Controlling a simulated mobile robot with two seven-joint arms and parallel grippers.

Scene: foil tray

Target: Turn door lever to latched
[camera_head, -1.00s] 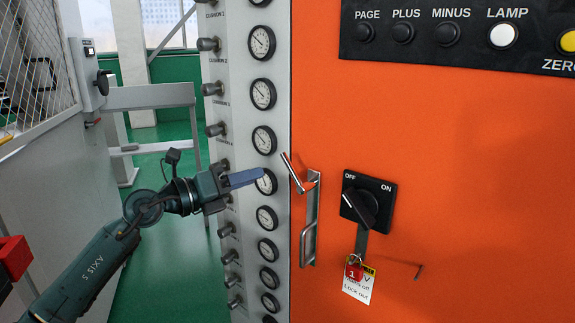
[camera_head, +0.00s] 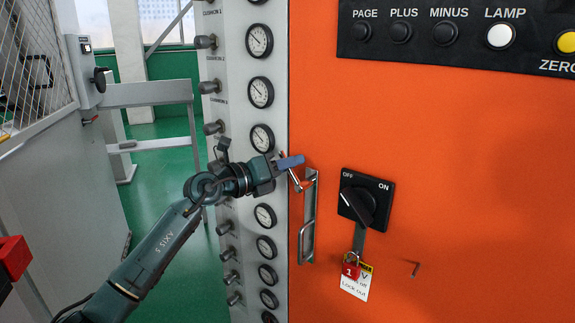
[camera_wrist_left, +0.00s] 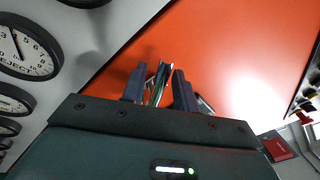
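The door lever (camera_head: 295,180) is a thin metal bar on a metal handle plate (camera_head: 310,215) at the left edge of the orange door (camera_head: 450,220). It slants up and to the left, and its upper end is partly hidden by my gripper. My left gripper (camera_head: 290,162) is at the lever's upper end. In the left wrist view the left gripper (camera_wrist_left: 159,88) has its two dark fingers apart, with the metal lever (camera_wrist_left: 158,84) showing between them. I cannot tell whether either finger touches it. My right gripper is not in view.
A rotary OFF/ON switch (camera_head: 357,205) with a red padlock (camera_head: 351,271) and a lock-out tag (camera_head: 358,285) is right of the handle plate. A gauge panel (camera_head: 240,130) with knobs stands left of the door. A button panel (camera_head: 460,35) runs along the top.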

